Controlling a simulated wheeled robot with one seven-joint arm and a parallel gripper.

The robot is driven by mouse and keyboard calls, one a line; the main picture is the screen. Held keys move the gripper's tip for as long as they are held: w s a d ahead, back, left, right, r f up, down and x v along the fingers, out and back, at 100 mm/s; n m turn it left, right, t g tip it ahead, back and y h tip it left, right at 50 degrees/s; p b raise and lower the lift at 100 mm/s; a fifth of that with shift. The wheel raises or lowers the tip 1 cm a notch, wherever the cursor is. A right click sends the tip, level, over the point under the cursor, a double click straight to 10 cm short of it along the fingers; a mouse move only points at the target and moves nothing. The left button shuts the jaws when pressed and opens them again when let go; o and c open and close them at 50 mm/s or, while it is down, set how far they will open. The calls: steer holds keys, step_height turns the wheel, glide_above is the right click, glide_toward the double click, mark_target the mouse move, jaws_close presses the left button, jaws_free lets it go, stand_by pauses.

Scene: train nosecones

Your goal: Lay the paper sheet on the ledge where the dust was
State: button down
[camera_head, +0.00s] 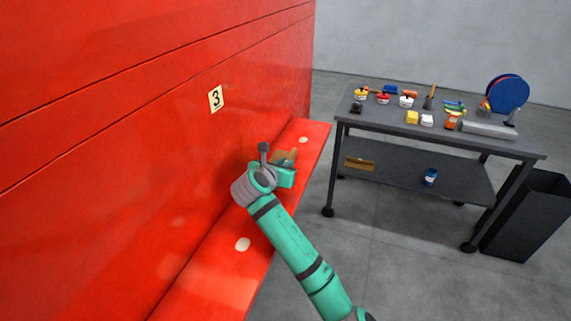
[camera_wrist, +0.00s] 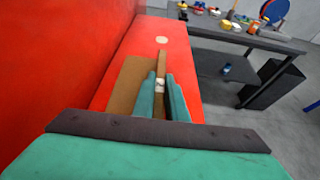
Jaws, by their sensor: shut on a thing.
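The brown paper sheet (camera_wrist: 128,88) is in my gripper (camera_wrist: 164,90), whose green fingers are shut on it. One flat part shows left of the fingers, and a narrow strip extends beyond them. In the head view the sheet (camera_head: 288,156) shows partly behind my gripper (camera_head: 284,164), over the red ledge (camera_head: 213,283). The ledge also fills the middle of the wrist view (camera_wrist: 180,50). I cannot tell whether the sheet touches the ledge. No dust can be made out on the ledge.
Pale round patches lie on the ledge, one beyond my gripper (camera_head: 303,140) and one nearer (camera_head: 242,244). The red wall (camera_head: 130,130) rises along the ledge's left side. A grey cart (camera_head: 440,138) with small items stands right, beside a black bin (camera_head: 525,215).

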steer(key=c, duration=1.8)
jaws_free()
steer(key=shift+f, duration=0.1)
steer(key=shift+o, duration=0.2)
steer(key=shift+r, duration=0.2)
steer(key=v, duration=1.2)
steer(key=shift+s+f, duration=0.1)
